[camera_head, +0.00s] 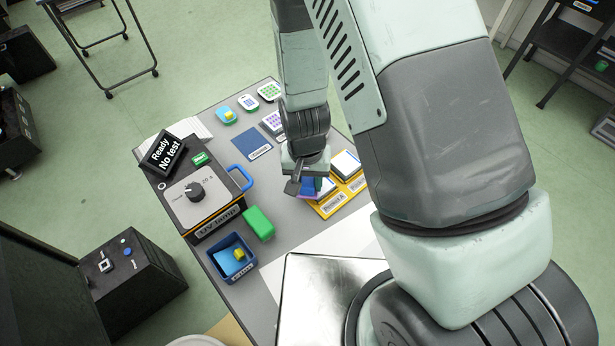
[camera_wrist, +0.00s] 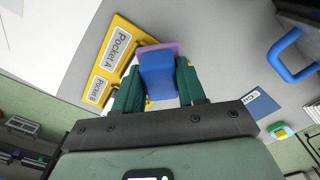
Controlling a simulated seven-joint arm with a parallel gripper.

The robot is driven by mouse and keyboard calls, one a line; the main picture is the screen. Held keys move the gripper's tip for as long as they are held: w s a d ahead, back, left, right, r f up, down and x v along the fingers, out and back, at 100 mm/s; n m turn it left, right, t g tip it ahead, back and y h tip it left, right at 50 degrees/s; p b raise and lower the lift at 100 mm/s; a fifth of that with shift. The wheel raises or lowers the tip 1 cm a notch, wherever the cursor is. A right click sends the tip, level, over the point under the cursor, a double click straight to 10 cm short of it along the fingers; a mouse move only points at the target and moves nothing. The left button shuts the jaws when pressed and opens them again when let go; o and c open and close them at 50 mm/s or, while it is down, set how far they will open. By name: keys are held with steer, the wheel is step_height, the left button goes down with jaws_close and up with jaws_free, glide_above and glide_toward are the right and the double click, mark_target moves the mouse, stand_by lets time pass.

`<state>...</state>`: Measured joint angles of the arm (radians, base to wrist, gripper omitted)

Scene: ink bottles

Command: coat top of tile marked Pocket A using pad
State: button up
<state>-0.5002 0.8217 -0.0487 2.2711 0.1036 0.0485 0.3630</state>
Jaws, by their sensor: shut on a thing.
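My gripper (camera_head: 314,182) is over the Pocket A side of the yellow holder (camera_head: 327,211). In the wrist view its two green fingers (camera_wrist: 158,82) are shut on a blue block (camera_wrist: 157,68), which I take to be the pad. A flat purple surface (camera_wrist: 172,48) shows just beyond the block, at the Pocket A place, and seems to be the tile top. It also shows beside the gripper in the head view (camera_head: 307,188). The block hides most of it, and I cannot tell whether they touch. The Pocket A label (camera_wrist: 121,43) is readable in the wrist view.
A white-topped tile (camera_head: 346,163) sits in the Pocket B side. A blue card (camera_head: 253,143) and small tiles lie behind.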

steer(key=shift+f, duration=0.3)
steer(key=shift+w+d+r, duration=0.1)
steer(key=shift+w+d, duration=2.3)
steer(key=shift+s+a+r, duration=0.1)
steer(key=shift+s+a, duration=2.3)
